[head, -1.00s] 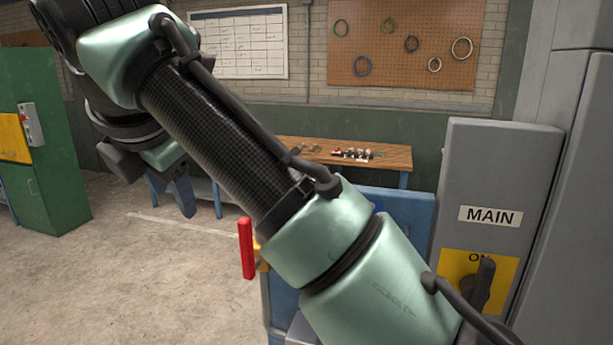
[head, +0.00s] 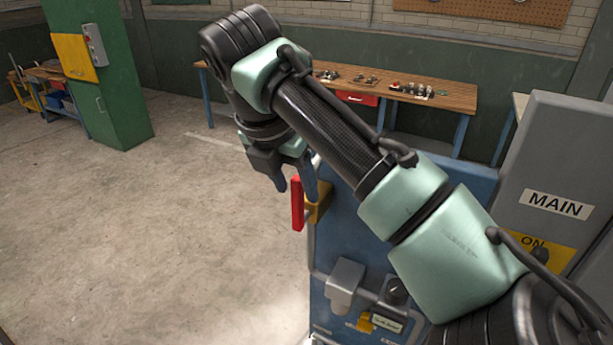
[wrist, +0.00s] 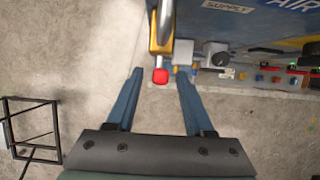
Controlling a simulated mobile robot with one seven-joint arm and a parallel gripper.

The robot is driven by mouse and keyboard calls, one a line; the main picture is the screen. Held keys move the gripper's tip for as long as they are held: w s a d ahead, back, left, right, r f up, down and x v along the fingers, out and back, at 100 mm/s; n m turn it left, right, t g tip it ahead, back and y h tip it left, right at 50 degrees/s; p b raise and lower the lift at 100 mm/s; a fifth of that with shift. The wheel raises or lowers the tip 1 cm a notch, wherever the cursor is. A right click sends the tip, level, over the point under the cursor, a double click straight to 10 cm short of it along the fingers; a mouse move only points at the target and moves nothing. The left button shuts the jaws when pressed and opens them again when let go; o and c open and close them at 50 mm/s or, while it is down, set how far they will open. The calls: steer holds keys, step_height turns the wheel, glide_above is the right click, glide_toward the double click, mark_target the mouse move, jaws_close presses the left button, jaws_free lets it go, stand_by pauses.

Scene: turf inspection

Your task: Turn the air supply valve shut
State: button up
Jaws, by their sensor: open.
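The air supply valve has a red handle (head: 297,204) that hangs upright from a yellow body (head: 319,203) at the edge of a blue panel (head: 345,240). My gripper (head: 296,187) is open, with its fingers pointing down at the top of the handle. In the wrist view the handle's red end (wrist: 160,76) shows between the two fingertips of my gripper (wrist: 159,71), with gaps on both sides. The yellow body (wrist: 160,45) and a silver pipe (wrist: 165,14) lie just beyond. I cannot tell whether the fingertips reach down past the handle's top.
A grey cabinet marked MAIN (head: 545,195) stands at the right. A workbench (head: 440,92) with small parts is behind the panel. A grey box (head: 345,280) and a dark knob (head: 396,290) are lower on the panel. The floor (head: 150,240) at left is clear.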

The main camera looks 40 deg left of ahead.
steer(key=shift+x, duration=1.15)
steer(key=shift+r, duration=0.1)
jaws_close()
stand_by(0.5)
